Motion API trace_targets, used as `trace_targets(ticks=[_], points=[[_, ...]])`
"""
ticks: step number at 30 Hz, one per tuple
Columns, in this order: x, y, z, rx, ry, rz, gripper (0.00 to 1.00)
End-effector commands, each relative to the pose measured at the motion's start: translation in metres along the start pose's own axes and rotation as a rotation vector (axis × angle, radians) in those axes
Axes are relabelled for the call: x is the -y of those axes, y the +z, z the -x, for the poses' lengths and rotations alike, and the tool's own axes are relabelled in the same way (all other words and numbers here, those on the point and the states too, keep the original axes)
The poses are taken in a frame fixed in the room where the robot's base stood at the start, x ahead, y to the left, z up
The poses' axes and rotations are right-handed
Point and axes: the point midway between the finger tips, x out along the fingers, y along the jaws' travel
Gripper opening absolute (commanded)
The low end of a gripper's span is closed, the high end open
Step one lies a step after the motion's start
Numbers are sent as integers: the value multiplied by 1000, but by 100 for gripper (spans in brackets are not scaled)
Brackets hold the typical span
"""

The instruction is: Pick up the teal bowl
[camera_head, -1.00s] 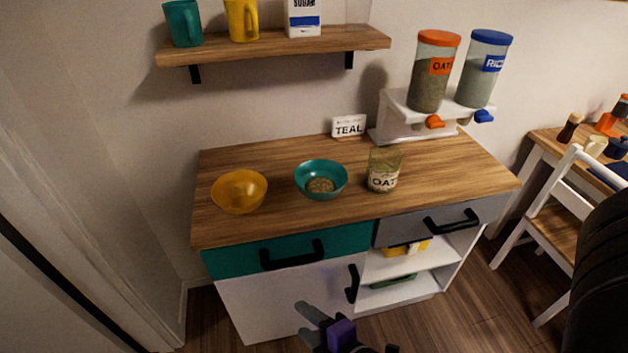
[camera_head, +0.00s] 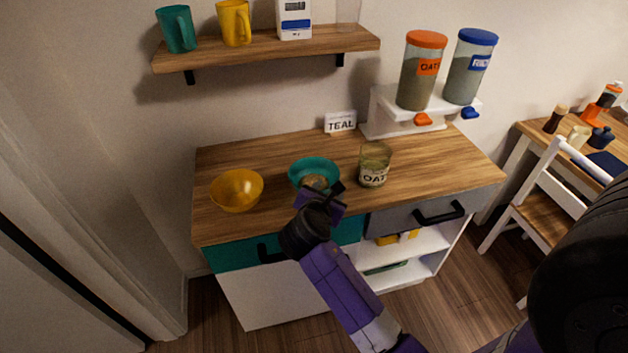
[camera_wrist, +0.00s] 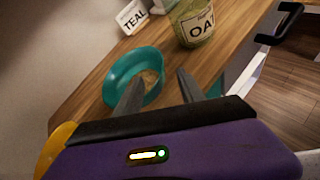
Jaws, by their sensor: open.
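The teal bowl (camera_head: 314,168) stands upright on the wooden cabinet top, between a yellow bowl and a glass oat jar. Something grainy and brownish lies in it. My gripper (camera_head: 328,190) is at the near side of the bowl in the head view and hides part of it. In the wrist view my gripper (camera_wrist: 160,88) has its two fingers apart. The left finger overlaps the near part of the teal bowl (camera_wrist: 122,72), and the right finger is to the right of the bowl. I cannot tell whether either finger touches it. Nothing is held.
The yellow bowl (camera_head: 237,190) stands left of the teal bowl. The oat jar (camera_head: 374,165) stands close on the right. A TEAL sign (camera_head: 340,122) and a dispenser stand (camera_head: 385,112) are behind. A shelf (camera_head: 265,48) with mugs hangs above.

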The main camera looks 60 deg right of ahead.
Motion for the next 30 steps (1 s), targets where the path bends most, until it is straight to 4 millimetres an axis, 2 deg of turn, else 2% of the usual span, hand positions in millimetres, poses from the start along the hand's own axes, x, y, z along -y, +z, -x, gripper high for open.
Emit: trace_targets(ticks=[3,10,19,23,29,30], points=[[0,0,-15,0,0,-1,46],[-1,0,-31,-1,2,-2,46],[-1,0,-74,-1,2,-3,46],[-1,0,-82,-1,3,-3,46],[-1,-1,-82,-2,4,-3,46],[-1,-1,-82,-2,4,-3,43]])
